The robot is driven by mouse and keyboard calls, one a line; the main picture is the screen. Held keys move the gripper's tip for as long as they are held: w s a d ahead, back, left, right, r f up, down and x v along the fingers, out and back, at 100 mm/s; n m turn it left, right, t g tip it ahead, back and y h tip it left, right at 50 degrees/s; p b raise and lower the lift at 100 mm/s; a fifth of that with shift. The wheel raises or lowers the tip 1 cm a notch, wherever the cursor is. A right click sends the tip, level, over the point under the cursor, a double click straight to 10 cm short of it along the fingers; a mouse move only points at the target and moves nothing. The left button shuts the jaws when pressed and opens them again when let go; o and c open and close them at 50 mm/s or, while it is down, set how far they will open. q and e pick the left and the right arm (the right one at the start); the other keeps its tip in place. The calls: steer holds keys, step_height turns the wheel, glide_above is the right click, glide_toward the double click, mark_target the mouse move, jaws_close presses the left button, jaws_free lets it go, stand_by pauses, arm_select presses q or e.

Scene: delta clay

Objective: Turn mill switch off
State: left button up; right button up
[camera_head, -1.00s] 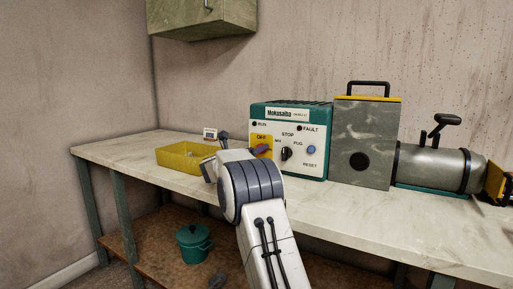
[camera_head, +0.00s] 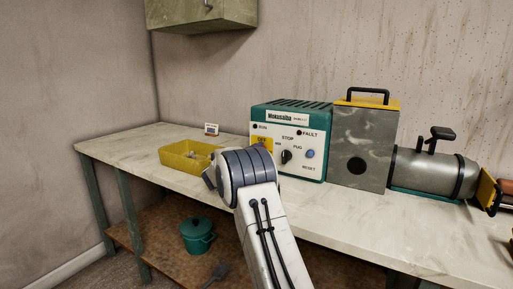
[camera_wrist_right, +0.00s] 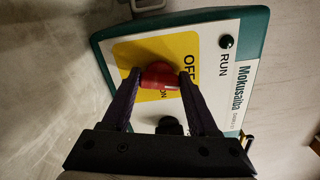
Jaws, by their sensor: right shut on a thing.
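The mill switch is a red knob (camera_wrist_right: 157,72) on a yellow plate (camera_wrist_right: 127,50) with OFF and ON lettering, shown sideways in the right wrist view. My right gripper (camera_wrist_right: 160,77) has its two dark fingers on either side of the knob, shut on it. Which label the knob points at is unclear. In the head view, the teal and white control box (camera_head: 290,113) stands on the bench; my right arm covers most of the switch, leaving part of the yellow plate (camera_head: 261,139) visible. My left gripper is not in view.
A black MIX/PUG selector (camera_head: 286,156) and blue reset button (camera_head: 310,154) sit right of the switch. A yellow tray (camera_head: 173,159) lies left. A grey block (camera_head: 365,125) and metal cylinder (camera_head: 428,170) stand right.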

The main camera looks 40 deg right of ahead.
steer(key=shift+n+p, duration=1)
steer(key=shift+n, duration=0.4)
steer(key=shift+f, duration=0.15)
steer(key=o, duration=1.4)
steer(key=v, duration=1)
steer(key=shift+a, duration=0.3)
